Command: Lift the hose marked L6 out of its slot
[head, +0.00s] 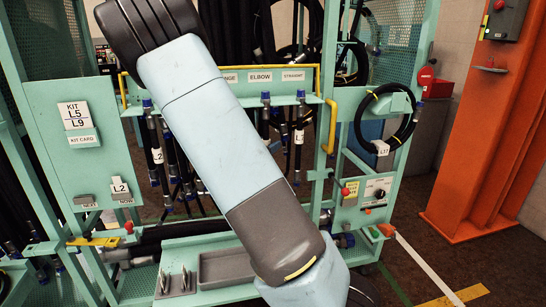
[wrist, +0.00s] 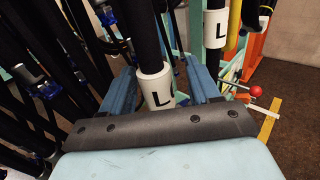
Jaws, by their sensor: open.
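In the wrist view my gripper (wrist: 160,70) is open, with one blue finger on each side of a black hose (wrist: 144,35). This hose wears a white tag (wrist: 155,86) that shows an "L"; its number is cut off, so I cannot tell if it is L6. I cannot tell if the fingers touch the hose. A second black hose with a white "L" tag (wrist: 215,28) hangs to the right, its number also out of sight. In the head view my arm covers the middle of the rack and my gripper does not show.
The green rack (head: 225,113) holds several hanging hoses under ELBOW and STRAIGHT signs. A coiled hose (head: 364,115) hangs at its right. A kit card board (head: 80,160) stands left, and an orange column (head: 490,130) right. More hoses (wrist: 70,60) crowd the wrist view's left.

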